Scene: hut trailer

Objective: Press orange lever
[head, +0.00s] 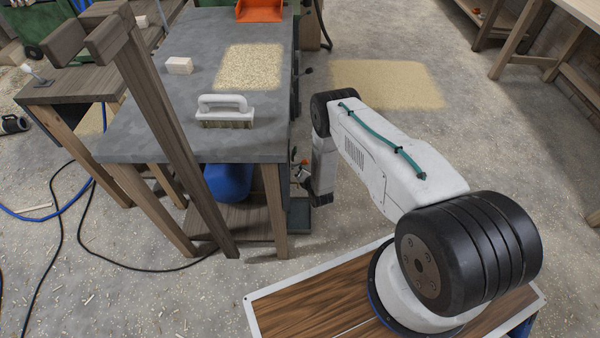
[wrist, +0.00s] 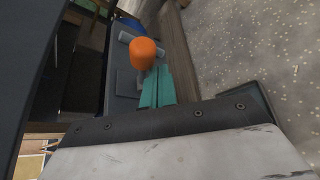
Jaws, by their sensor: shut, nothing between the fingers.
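The orange lever (wrist: 145,53) shows in the wrist view as a rounded orange knob beside a grey panel on the side of the bench. A small orange spot, likely the same lever, shows in the head view (head: 305,162) at the bench's right side, partly hidden by my arm. My gripper's teal fingers (wrist: 158,84) are shut and empty, pointing at the lever, with their tips just below the knob in the picture. Whether they touch it, I cannot tell.
The grey-topped workbench (head: 165,135) holds a brush (head: 225,111), a pale block (head: 179,66) and sawdust (head: 250,67). A dark wooden post leans in front of it. An orange dustpan (head: 259,10) is at the back.

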